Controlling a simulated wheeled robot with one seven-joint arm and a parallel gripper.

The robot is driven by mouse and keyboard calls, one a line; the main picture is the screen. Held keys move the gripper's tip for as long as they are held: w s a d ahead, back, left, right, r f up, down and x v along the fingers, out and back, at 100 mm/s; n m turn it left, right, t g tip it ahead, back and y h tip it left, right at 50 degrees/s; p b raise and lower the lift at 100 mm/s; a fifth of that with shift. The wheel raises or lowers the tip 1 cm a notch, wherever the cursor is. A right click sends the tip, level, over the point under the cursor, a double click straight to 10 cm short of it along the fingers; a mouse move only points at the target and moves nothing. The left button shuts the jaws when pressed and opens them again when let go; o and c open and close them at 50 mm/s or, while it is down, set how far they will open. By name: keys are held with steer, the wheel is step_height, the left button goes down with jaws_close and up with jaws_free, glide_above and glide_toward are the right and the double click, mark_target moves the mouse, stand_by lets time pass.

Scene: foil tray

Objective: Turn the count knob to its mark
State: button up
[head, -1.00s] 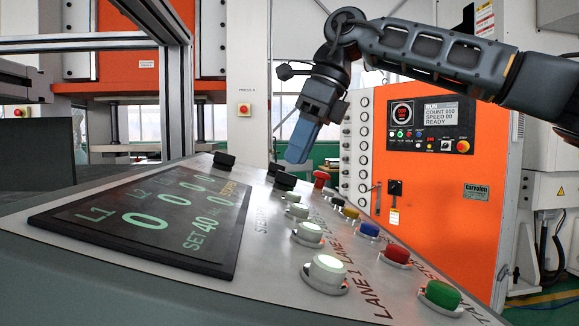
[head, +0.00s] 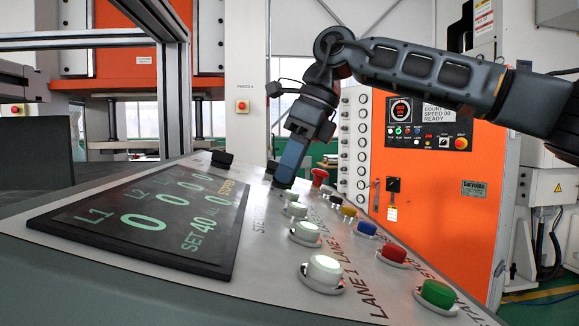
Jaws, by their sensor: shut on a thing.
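My gripper (head: 285,182) points down at the far part of the sloping control panel. It is shut on a small black knob (head: 281,185), which I take to be the count knob. The blue fingers hide most of this knob, and its mark and pointer cannot be made out. The panel's dark display (head: 150,215) shows zeros for the lanes and "SET 40".
Another black knob (head: 272,167) stands just behind the gripper, and a further one (head: 222,158) stands beyond the display. A red button (head: 319,176) is close to the right. White lane buttons (head: 325,270) and coloured buttons (head: 437,293) line the near panel.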

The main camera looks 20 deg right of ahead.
steer(key=shift+m, duration=0.3)
jaws_close()
steer(key=m+b, duration=0.1)
steer(key=m, duration=0.3)
steer(key=shift+a+m+t+h+b, duration=0.1)
steer(key=shift+m+t+h+b, duration=0.3)
steer(key=shift+m, duration=1.2)
steer(key=o, duration=0.7)
jaws_free()
steer(key=shift+s, duration=0.1)
steer(key=shift+b+v, duration=0.4)
steer(key=shift+v, duration=3.5)
